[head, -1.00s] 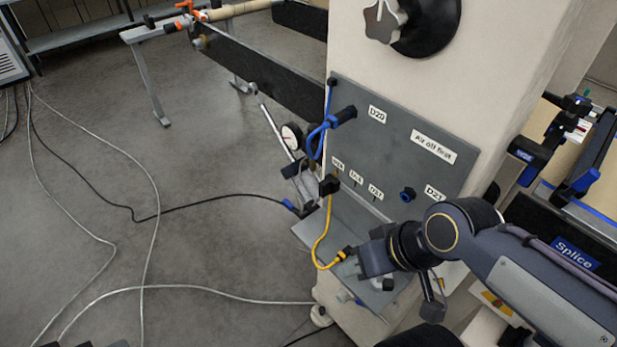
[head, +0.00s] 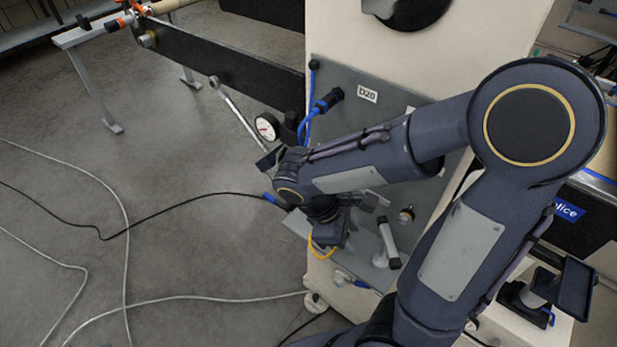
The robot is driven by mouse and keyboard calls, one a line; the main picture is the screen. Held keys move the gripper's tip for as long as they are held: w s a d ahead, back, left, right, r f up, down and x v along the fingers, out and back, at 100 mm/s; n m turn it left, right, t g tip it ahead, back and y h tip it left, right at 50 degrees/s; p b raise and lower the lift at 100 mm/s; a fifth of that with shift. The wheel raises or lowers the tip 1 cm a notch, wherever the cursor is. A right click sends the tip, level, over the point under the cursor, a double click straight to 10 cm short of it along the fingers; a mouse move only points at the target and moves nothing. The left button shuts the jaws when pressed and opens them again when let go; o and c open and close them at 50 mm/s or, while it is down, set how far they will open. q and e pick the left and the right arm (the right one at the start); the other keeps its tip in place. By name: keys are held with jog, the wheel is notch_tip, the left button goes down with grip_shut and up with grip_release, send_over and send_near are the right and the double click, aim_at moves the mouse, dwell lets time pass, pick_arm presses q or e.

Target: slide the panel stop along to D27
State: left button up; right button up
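The grey panel (head: 350,72) is mounted on the pale machine column, with the label D20 (head: 367,94) at its upper part. My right arm reaches across the panel from the right and hides its middle, including the row of small labels. I cannot see the panel stop or the D27 mark. My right gripper (head: 328,238) points down in front of the panel's lower part, near the yellow hose (head: 322,251). Its fingertips are not clear, so I cannot tell whether it is open or holds anything. My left gripper is not in view.
A blue hose with a black plug (head: 328,101) sits at the panel's upper left, near a round gauge (head: 267,127). A silver rod with a black end (head: 388,243) stands right of my gripper. Cables (head: 125,240) cross the otherwise open floor at left.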

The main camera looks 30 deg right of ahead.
jog(key=w+a+n+t+h, duration=0.3)
jog(key=w+n+t+h, duration=0.2)
jog(key=w+n+h, duration=0.15)
jog(key=w+a+n+t+h, duration=0.3)
jog(key=w+n+t+h, duration=0.15)
jog(key=w+n, duration=0.3)
jog(key=x, duration=0.7)
jog(key=shift+w+d+m+h, duration=0.15)
jog(key=shift+w+m+h, duration=0.25)
jog(key=shift+f, duration=0.1)
grip_shut()
